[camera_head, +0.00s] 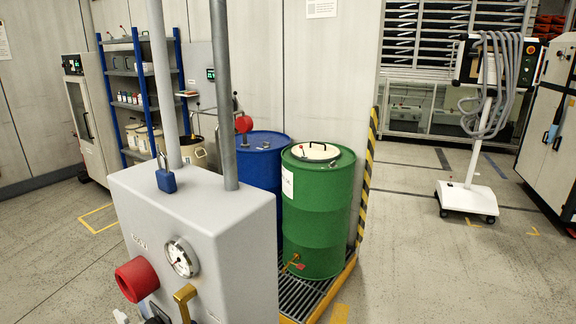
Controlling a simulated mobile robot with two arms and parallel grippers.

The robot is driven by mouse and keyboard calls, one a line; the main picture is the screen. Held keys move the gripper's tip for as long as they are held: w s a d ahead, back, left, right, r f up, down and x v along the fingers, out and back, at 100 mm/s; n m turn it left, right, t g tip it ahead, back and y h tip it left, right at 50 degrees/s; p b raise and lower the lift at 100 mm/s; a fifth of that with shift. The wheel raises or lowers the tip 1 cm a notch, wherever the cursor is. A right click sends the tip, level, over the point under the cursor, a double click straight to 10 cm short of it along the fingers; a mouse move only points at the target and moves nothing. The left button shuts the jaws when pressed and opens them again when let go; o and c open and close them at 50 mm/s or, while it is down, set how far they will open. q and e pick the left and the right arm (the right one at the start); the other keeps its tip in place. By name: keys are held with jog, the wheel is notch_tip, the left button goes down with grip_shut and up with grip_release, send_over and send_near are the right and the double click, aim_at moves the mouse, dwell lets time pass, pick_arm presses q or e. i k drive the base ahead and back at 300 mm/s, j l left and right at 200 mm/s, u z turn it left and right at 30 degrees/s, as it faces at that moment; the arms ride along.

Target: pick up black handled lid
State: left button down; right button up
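The lid (315,152) is a round cream disc with a black arched handle (317,145). It lies on the top of the green drum (318,210), which stands upright on a grated pallet. A small red-tipped part sticks up beside the lid on the drum top. Neither of my grippers shows in the head view.
A blue drum (262,170) stands beside the green one. A grey pump cabinet (200,240) with a gauge, red knob and two vertical pipes fills the left foreground. The yellow-edged grated pallet (318,300) lies under the drums. Floor (420,270) at right is clear before a white wheeled stand (467,197).

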aim_at(316, 152)
jog(key=i+l+u, duration=0.2)
jog(key=i+l, duration=0.15)
jog(key=l, duration=0.3)
jog(key=i+l+u, duration=0.1)
jog(key=l, duration=0.2)
jog(key=i+l+u, duration=0.1)
jog(key=l, duration=0.25)
jog(key=i+l+u, duration=0.1)
jog(key=i+l, duration=0.15)
jog(key=i+l+u, duration=0.1)
jog(key=l, duration=0.35)
